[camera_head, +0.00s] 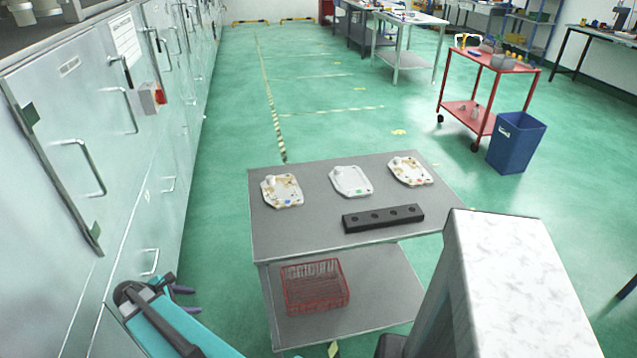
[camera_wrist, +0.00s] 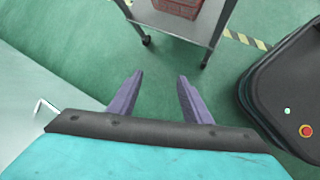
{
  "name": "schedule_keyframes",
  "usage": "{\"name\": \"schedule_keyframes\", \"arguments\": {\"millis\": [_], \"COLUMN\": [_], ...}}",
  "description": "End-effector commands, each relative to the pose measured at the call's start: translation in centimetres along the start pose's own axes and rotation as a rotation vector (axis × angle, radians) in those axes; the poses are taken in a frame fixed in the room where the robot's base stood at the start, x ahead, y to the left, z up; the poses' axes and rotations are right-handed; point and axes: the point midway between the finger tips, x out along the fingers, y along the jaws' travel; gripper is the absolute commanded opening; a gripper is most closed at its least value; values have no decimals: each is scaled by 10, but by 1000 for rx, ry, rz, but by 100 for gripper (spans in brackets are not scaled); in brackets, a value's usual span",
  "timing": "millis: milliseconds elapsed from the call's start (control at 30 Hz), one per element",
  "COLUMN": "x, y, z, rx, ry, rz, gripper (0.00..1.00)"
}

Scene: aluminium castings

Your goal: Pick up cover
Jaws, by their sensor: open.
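Three pale, flat cast covers lie in a row on the grey top of a cart in the head view. The left cover (camera_head: 282,190) has brown patches and a blue mark. The middle cover (camera_head: 351,181) is plainer, with a green mark. The right cover (camera_head: 409,171) has brown patches and an orange-red mark. My gripper (camera_head: 181,299) is low at the left of the cart, apart from it and well below the covers. In the wrist view its two purple fingers (camera_wrist: 160,80) are spread and empty over the green floor. No cover shows there.
A black bar with several holes (camera_head: 383,218) lies in front of the covers. A red wire basket (camera_head: 316,287) stands on the lower shelf. Metal cabinets (camera_head: 150,130) line the left, close to my arm. A red trolley (camera_head: 492,62) and blue bin (camera_head: 516,142) stand at right.

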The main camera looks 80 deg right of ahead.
Motion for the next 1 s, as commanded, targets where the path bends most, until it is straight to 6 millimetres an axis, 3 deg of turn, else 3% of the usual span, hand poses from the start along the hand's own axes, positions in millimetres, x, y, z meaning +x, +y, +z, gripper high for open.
{"name": "schedule_keyframes", "arguments": {"millis": [33, 200, 500, 700, 1000], "x": [1, -3, -23, -41, -24], "y": [25, 95, 190, 225, 207], "z": [18, 87, 229, 312, 414], "rx": [-17, -112, -271, -355, -344], "ry": [-23, -124, -352, -492, -568], "rz": [29, 114, 188, 188, 76], "gripper": [45, 45, 45, 45, 45]}}
